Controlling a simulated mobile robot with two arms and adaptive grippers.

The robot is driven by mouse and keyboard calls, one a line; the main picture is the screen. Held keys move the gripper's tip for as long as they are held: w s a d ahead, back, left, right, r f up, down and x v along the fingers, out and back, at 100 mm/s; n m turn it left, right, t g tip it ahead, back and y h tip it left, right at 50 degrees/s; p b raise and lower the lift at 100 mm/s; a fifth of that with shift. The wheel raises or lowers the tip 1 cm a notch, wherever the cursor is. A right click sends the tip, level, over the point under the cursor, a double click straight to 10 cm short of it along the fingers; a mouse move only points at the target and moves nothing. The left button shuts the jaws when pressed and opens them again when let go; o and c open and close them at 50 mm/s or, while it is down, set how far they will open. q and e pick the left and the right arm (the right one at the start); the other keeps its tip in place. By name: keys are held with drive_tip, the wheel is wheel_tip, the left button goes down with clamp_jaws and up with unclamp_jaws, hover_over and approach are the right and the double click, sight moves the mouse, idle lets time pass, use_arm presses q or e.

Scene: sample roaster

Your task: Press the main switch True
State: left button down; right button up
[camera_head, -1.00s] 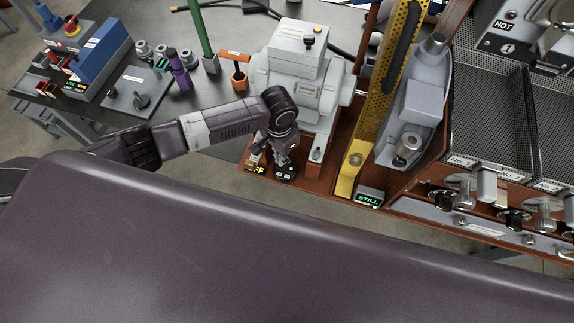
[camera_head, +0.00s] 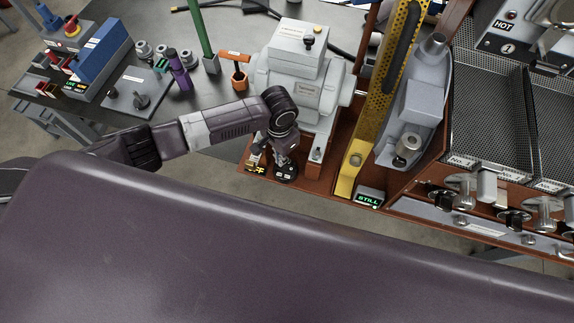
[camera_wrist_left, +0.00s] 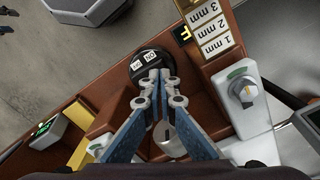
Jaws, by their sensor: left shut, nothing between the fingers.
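The main switch is a round black base (camera_head: 286,174) with small white labels, on the front edge of the red-brown bench below the grey machine. In the left wrist view the black base (camera_wrist_left: 149,60) shows a white label reading ON. My left gripper (camera_head: 283,158) points down over this switch. In the left wrist view its fingertips (camera_wrist_left: 158,76) are together and empty, over the near part of the base. The fingers hide part of the switch, and I cannot tell whether they touch it.
A small yellow-lit display (camera_head: 256,169) sits left of the switch, and a green STILL display (camera_head: 368,198) to the right. The grey machine (camera_head: 305,85) stands behind. A yellow perforated beam (camera_head: 385,95) rises to the right. Labels reading 1 mm to 3 mm (camera_wrist_left: 214,30) are close by.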

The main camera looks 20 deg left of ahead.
use_arm(q)
drive_tip(key=shift+f+b, duration=0.6)
drive_tip(key=shift+f, duration=0.55)
idle(0.4)
wheel_tip(320, 180, up, 7)
drive_tip(key=p, duration=0.8)
idle(0.6)
